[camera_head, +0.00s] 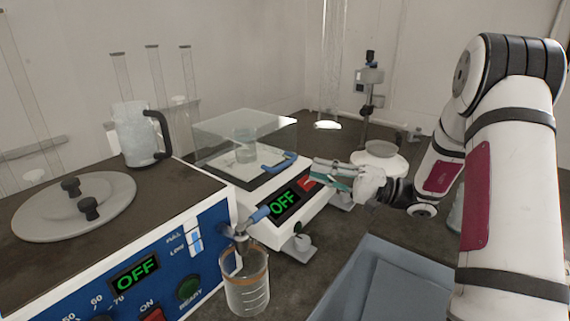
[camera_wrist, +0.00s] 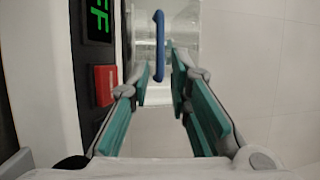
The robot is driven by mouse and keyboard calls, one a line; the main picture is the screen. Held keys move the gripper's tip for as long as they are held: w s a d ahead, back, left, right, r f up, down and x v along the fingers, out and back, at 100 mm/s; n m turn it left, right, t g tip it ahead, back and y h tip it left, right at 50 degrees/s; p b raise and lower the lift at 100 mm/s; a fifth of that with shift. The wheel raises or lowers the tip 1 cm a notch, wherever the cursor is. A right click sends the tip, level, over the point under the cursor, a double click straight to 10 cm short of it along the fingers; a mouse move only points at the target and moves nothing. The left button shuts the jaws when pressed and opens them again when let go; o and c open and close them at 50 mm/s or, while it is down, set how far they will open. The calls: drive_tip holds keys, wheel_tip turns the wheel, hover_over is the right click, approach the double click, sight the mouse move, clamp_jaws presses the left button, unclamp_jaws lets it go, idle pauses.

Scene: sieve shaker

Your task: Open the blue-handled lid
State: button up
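The clear lid (camera_head: 240,127) with a blue handle (camera_head: 278,164) sits on the white shaker (camera_head: 262,204). A glass beaker shows through it. My gripper (camera_head: 324,173) is just right of the handle in the head view, apart from it. In the wrist view, the blue handle (camera_wrist: 159,46) stands upright in the picture, ahead of my gripper (camera_wrist: 162,82). Its teal-padded fingers are spread with nothing between them. The lid (camera_wrist: 184,35) looks closed, though its far edges are hard to make out.
A blue-fronted bath (camera_head: 160,265) with a tap and a beaker (camera_head: 246,283) stands at the front left. A grey-blue bin (camera_head: 385,283) is at the front right. A stand (camera_head: 370,90) and a white dish (camera_head: 379,160) are behind my gripper.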

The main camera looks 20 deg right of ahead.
sight(289, 163)
drive_tip(key=x, duration=0.8)
drive_tip(key=shift+w+a, duration=0.15)
drive_tip(key=shift+a, duration=0.25)
drive_tip(key=shift+c, duration=0.3)
clamp_jaws()
